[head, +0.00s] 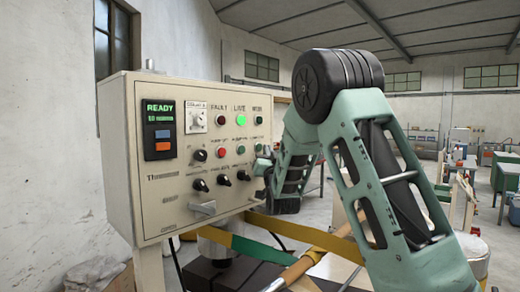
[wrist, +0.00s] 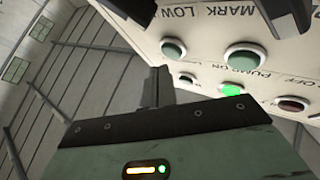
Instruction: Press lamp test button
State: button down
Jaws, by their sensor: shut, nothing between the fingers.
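A cream control panel (head: 150,205) stands at the left in the head view. Its button row has a red button (head: 221,153), a green button (head: 241,150) and a darker green button (head: 259,148) at the right edge. I cannot read which is the lamp test button. My gripper (head: 264,165) is at the panel's right edge, just below the darker green button, and is partly hidden by my arm. In the wrist view its shut, empty fingers (wrist: 159,84) point up beside the darker green button (wrist: 173,50). The other green button (wrist: 245,56) is to its right. I cannot tell whether the fingers touch the panel.
Above the buttons, the LIVE lamp (head: 241,120) glows green and the FAULT lamp (head: 221,120) is dark. Black knobs (head: 224,180) and a grey lever (head: 203,209) stick out below. The display (head: 159,113) reads READY.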

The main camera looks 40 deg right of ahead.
jog(key=shift+w+f+b, duration=0.1)
jog(key=shift+w+b, duration=0.15)
jog(key=shift+b, duration=0.2)
dwell(0.5)
jog(key=shift+w+a+b, duration=0.15)
jog(key=shift+w+b, duration=0.25)
jog(key=shift+w, duration=0.2)
dwell(0.7)
jog(key=shift+s, duration=0.15)
jog(key=shift+s+b, duration=0.7)
jog(key=shift+b, duration=0.1)
